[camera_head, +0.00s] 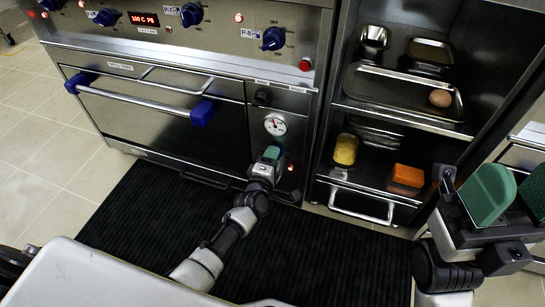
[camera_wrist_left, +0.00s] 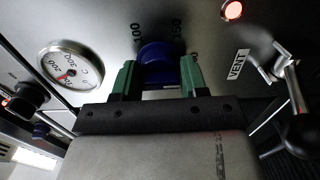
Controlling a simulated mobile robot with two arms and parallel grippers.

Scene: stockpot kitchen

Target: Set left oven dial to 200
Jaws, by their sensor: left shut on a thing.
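A blue dial (camera_wrist_left: 158,62) sits on the steel oven panel in the left wrist view. The numbers 100 and 150 are printed above it, to its left and right; its pointer mark cannot be made out. My left gripper (camera_wrist_left: 160,78) is shut on the dial, with a green finger on each side. In the head view my left gripper (camera_head: 271,154) is at the lower right of the oven front, below a round gauge (camera_head: 275,126), and hides the dial. My right gripper (camera_head: 512,195) is open and empty in the right foreground.
Blue knobs (camera_head: 274,39) and a red display (camera_head: 144,19) line the upper panel. A blue-ended oven door handle (camera_head: 150,102) sticks out at left. A valve lever (camera_wrist_left: 290,80) stands close right of my left gripper. Open shelves (camera_head: 400,120) hold trays and food.

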